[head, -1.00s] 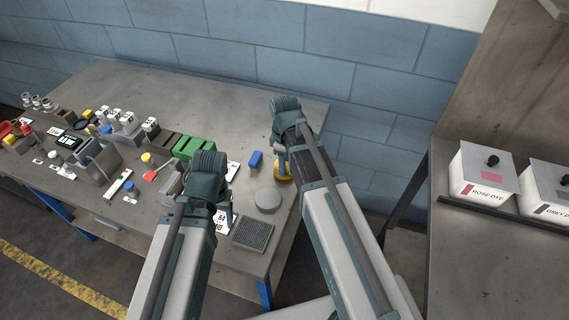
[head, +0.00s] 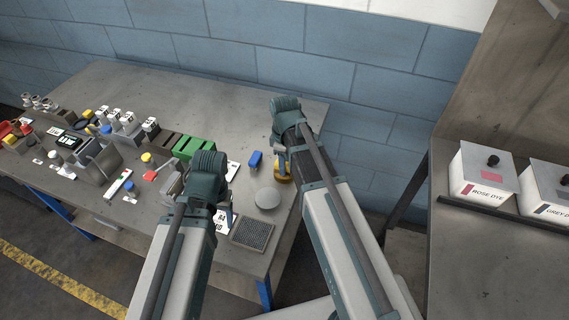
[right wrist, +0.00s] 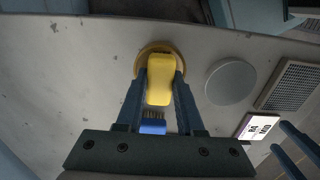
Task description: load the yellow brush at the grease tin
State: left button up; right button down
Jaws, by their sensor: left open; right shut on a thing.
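The yellow brush (right wrist: 160,78) is between the fingers of my right gripper (right wrist: 162,85), which is shut on it. The grease tin (right wrist: 140,60) is a round ochre tin directly beyond the brush in the right wrist view, partly covered by it. In the head view the tin (head: 285,179) sits near the table's right edge, under my right gripper (head: 281,163). Whether the bristles touch the grease is hidden. My left gripper (head: 229,213) is open and empty, low over the table to the left of the tin; its fingers also show in the right wrist view (right wrist: 298,148).
A blue brush (head: 255,159) stands left of the tin. A grey round disc (head: 267,198), a dark mesh pad (head: 252,235) and a printed card (right wrist: 258,127) lie nearby. A green box (head: 194,148) and several small items crowd the table's left. The back of the table is clear.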

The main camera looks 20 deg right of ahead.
jog(key=shift+r+p, duration=3.5)
jog(key=shift+r, duration=0.05)
